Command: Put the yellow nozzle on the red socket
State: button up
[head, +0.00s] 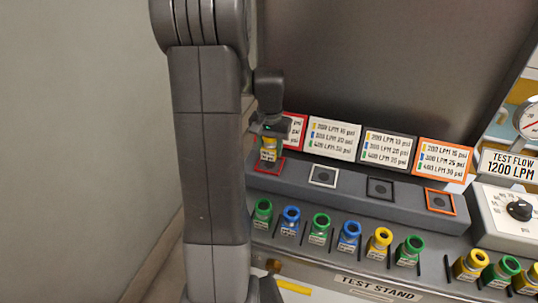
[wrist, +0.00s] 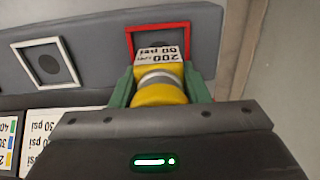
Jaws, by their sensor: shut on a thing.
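The yellow nozzle (wrist: 158,92) is held between the green fingers of my gripper (wrist: 160,88) in the wrist view, with a label reading 200 LPM and 60 psi. In the head view my gripper (head: 270,133) holds the nozzle (head: 268,150) upright at the red socket. The red socket (wrist: 186,30) shows its red frame just beyond the nozzle in the wrist view, and its frame (head: 281,165) shows under the nozzle in the head view. The nozzle hides part of the socket. I cannot tell whether the nozzle touches it.
White (head: 323,177), black (head: 380,188) and orange (head: 441,201) sockets sit empty to the right on the grey ledge. Cards stand behind them. Several green, blue and yellow nozzles stand in a front row (head: 320,226). A test flow box (head: 510,214) is at the right.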

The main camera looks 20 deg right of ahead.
aim_at(270, 155)
jog(key=shift+f, duration=1.65)
jog(key=shift+f, duration=0.15)
jog(key=o, duration=1.1)
notch_tip(270, 155, up, 12)
jog(key=shift+r, duration=0.15)
